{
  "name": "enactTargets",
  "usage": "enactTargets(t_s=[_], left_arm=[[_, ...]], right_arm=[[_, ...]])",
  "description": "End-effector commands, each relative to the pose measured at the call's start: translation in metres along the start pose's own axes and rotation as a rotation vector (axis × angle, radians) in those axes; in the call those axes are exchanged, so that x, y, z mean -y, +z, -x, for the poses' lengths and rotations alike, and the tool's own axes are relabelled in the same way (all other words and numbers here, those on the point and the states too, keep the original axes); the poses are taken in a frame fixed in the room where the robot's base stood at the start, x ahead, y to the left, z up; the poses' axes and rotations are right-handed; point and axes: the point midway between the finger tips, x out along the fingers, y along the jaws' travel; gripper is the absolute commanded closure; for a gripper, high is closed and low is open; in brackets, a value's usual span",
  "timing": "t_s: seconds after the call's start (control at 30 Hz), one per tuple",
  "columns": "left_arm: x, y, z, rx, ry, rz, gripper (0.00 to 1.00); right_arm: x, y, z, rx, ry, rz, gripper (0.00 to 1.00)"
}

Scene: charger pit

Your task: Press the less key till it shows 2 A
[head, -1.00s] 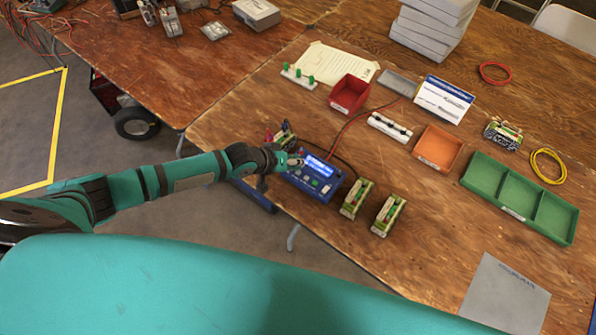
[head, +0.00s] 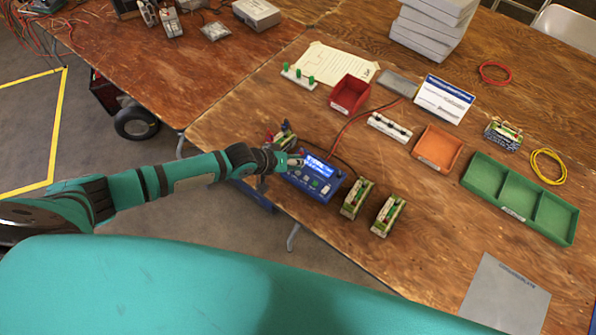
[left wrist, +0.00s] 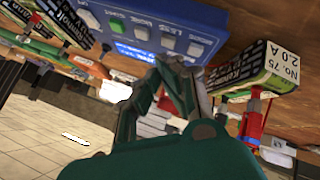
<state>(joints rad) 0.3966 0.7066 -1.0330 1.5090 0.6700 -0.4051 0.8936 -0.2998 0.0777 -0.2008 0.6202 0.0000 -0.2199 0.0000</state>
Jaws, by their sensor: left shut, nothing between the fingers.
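The blue charger (head: 309,190) stands near the table's left edge, its screen (head: 320,166) lit blue with text too small to read. In the left wrist view the charger (left wrist: 180,18) shows a green key (left wrist: 117,25) and several pale keys (left wrist: 168,42); their labels are blurred, so I cannot tell surely which is the less key. My left gripper (head: 299,157) is shut and empty at the charger's left end. In the left wrist view the gripper (left wrist: 172,68) points at the charger near the row of keys; whether it touches one I cannot tell.
Two battery packs (head: 356,198) (head: 388,215) stand right of the charger; another pack (head: 284,137) stands behind it. A pack labelled No. 75, 2.0 A (left wrist: 265,68) shows in the left wrist view. Red and black leads (head: 345,128) run behind the charger. A red bin (head: 349,95) lies farther back.

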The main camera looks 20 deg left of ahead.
Motion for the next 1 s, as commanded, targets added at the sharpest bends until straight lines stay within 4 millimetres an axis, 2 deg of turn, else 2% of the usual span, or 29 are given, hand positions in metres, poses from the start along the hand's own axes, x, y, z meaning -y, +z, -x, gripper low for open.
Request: enactTargets(t_s=[1.0], left_arm=[[0.0064, 0.0067, -0.0088, 0.000, 0.000, 0.001, 1.00]], right_arm=[[-0.0031, 0.0015, -0.0073, 0.001, 0.004, 0.000, 1.00]])
